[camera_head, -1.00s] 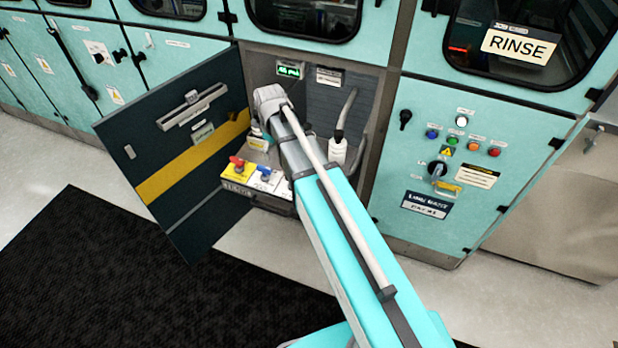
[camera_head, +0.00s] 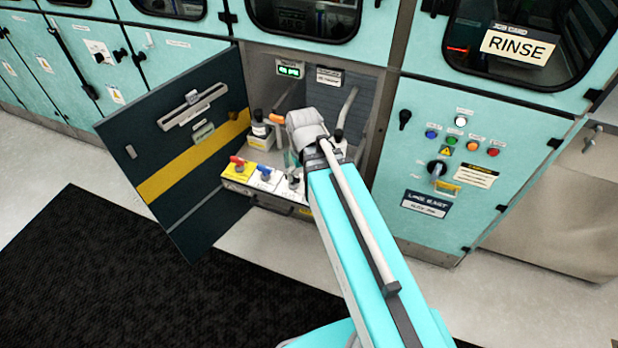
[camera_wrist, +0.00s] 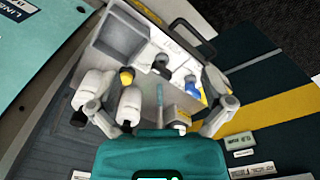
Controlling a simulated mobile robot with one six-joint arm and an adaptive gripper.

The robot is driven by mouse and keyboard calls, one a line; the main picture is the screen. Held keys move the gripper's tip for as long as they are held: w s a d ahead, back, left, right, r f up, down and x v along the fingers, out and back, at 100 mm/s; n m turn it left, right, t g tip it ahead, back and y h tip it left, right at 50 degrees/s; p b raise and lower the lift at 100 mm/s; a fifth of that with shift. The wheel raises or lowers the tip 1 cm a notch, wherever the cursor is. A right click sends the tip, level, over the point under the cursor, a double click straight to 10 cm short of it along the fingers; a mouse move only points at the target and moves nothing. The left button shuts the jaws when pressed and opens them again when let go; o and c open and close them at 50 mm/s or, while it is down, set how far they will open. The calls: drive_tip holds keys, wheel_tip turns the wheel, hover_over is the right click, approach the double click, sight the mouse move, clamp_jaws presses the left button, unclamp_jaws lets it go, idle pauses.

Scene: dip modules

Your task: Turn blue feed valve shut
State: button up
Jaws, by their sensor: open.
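In the head view the blue feed valve (camera_head: 265,174) is a small blue handle on a white block in the low open cabinet. It stands between a red handle (camera_head: 238,161) on a yellow block and a dark-knobbed valve (camera_head: 293,179). In the wrist view the blue handle (camera_wrist: 191,80) shows near the right finger, with the dark knob (camera_wrist: 160,66) to its left. My gripper (camera_wrist: 160,85) is open, its fingers spread wide, with nothing held. My forearm and wrist hide the gripper's fingertips in the head view. Contact with the handle cannot be told.
White bottles (camera_wrist: 130,105) stand beside my left finger in the wrist view. A black-capped container (camera_head: 260,128) is behind the valves. The open dark door (camera_head: 180,130) with a yellow stripe bounds the left side. A control panel (camera_head: 470,150) is to the right.

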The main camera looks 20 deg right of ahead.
drive_tip(key=shift+s+d+m, duration=0.2)
drive_tip(key=shift+s+m, duration=0.05)
drive_tip(key=shift+s, duration=0.25)
drive_tip(key=shift+s+d+m, duration=0.2)
drive_tip(key=shift+s+m, duration=0.05)
drive_tip(key=shift+s, duration=0.25)
idle(0.8)
